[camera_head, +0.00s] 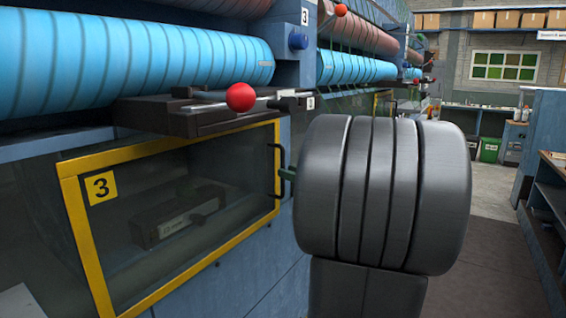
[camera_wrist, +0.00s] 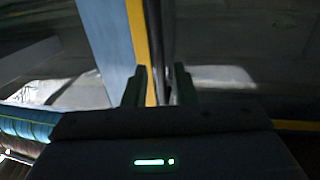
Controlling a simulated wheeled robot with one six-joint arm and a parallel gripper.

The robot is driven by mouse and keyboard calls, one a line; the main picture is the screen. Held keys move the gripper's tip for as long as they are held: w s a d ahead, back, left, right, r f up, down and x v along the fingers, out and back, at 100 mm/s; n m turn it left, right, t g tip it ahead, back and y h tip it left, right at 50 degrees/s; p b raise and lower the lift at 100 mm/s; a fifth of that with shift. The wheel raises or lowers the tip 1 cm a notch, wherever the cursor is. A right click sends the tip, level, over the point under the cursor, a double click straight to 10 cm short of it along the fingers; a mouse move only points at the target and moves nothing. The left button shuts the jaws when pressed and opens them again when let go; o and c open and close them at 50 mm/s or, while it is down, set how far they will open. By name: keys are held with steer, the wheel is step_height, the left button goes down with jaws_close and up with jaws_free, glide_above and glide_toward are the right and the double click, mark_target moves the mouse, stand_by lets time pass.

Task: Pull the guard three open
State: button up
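Guard three (camera_head: 85,232) is a clear panel in a yellow frame with a yellow "3" label, on the left in the head view. It looks closed against the blue machine. Its upright black handle (camera_head: 277,170) is at the panel's right end. My gripper is mostly hidden there behind my large dark arm link; a greenish finger part shows beside the handle. In the wrist view my gripper (camera_wrist: 159,88) has its two fingers apart. A dark upright bar, apparently the handle (camera_wrist: 165,45), stands between them, close to the right finger. Contact is unclear.
A red ball knob (camera_head: 240,97) on a dark bracket (camera_head: 190,118) sticks out just above the guard. Blue rollers (camera_head: 130,62) run above that. A blue shelf bench (camera_head: 545,140) stands at the right. Dark floor (camera_head: 490,230) between them is clear.

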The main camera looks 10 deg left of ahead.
mark_target(282, 193)
steer(key=shift+p+x, duration=0.4)
steer(key=shift+x, duration=1.3)
jaws_close()
steer(key=shift+d+f, duration=0.1)
